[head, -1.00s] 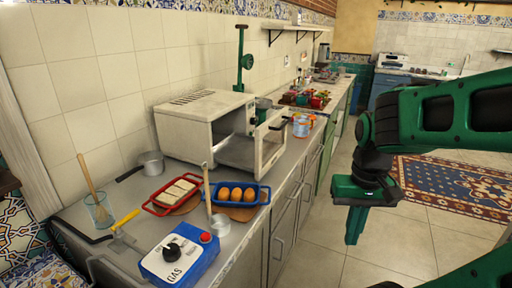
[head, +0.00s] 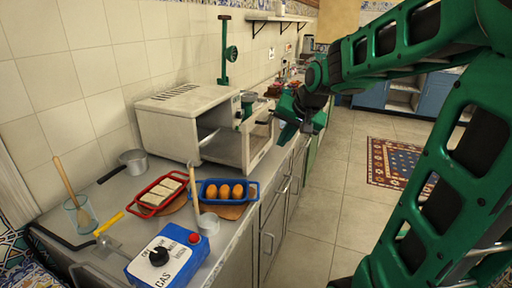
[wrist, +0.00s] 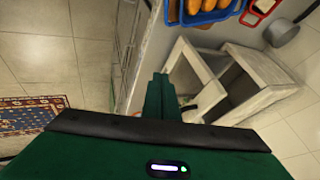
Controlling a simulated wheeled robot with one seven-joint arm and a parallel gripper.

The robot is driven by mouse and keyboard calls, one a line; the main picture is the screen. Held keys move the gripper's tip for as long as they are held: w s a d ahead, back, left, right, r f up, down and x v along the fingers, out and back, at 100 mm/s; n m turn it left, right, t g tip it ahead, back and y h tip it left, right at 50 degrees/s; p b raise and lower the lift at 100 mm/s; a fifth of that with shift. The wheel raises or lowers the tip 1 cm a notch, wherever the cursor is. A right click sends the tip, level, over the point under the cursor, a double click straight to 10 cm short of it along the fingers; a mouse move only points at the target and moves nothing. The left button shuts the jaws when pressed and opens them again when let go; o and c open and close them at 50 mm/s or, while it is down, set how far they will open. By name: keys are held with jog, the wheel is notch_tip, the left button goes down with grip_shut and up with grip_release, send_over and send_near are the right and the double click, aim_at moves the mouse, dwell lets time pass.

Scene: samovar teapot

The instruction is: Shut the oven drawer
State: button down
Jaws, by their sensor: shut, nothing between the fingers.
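The white oven (head: 178,117) sits on the counter against the tiled wall. Its drawer (head: 262,148) is pulled out on the right-hand side, with a gap to the oven body. The oven body (wrist: 250,85) and the pulled-out drawer's frame (wrist: 190,58) also show in the wrist view. My gripper (head: 286,135) is shut and empty, just to the right of the drawer front. In the wrist view the closed fingers (wrist: 160,82) point down beside the drawer. I cannot tell whether they touch it.
A blue tray (head: 252,196) of orange-brown rolls and a red tray (head: 149,208) stand on the counter in front of the oven. A blue gas burner (head: 178,262) is at the near end. Beyond the counter edge, the floor (head: 325,190) is clear.

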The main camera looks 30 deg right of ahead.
jog(key=w, duration=0.2)
send_near(252, 151)
notch_tip(252, 151, down, 4)
jog(key=w+d, duration=0.1)
jog(key=d, duration=0.1)
jog(key=shift+w+a+f+t, duration=0.25)
jog(key=shift+w+a+t, duration=0.05)
jog(key=shift+w+a, duration=0.45)
